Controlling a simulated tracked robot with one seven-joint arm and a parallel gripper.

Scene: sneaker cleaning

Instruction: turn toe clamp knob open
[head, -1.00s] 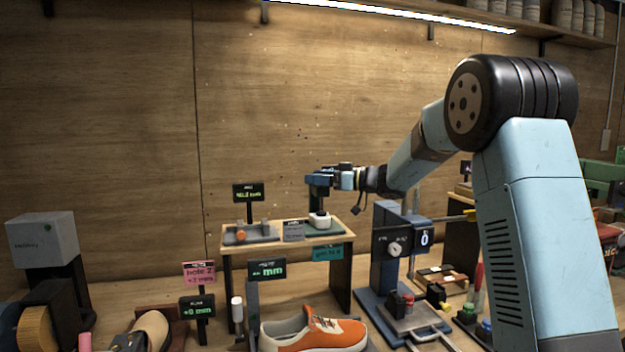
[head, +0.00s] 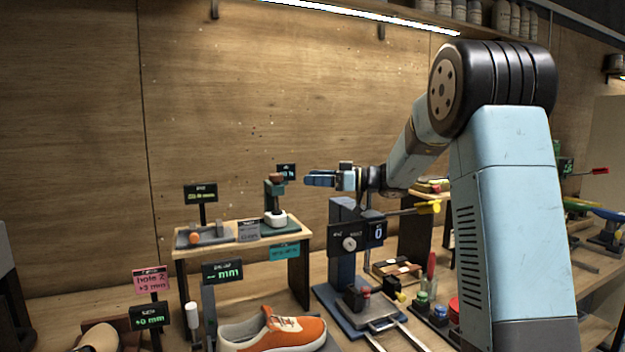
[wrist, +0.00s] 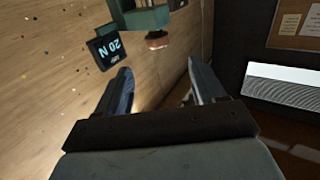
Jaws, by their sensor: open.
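A brown round knob (head: 277,177) sits on top of a green post (head: 275,193) at the right of the small raised shelf (head: 222,241), above a white block (head: 276,217). My gripper (head: 308,181) is just right of the knob in the picture, roughly level with it, pointing left and apparently apart from it. In the wrist view the knob (wrist: 157,40) shows beyond the fingers, beside a green body (wrist: 145,17). The gripper's two fingers (wrist: 160,80) are spread with nothing between them. I cannot tell the exact depth between fingers and knob.
A small display (wrist: 108,46) reading 20 N stands beside the knob. An orange sneaker (head: 275,330) lies on the bench below. A blue stand (head: 345,255) with a white dial is right of the shelf.

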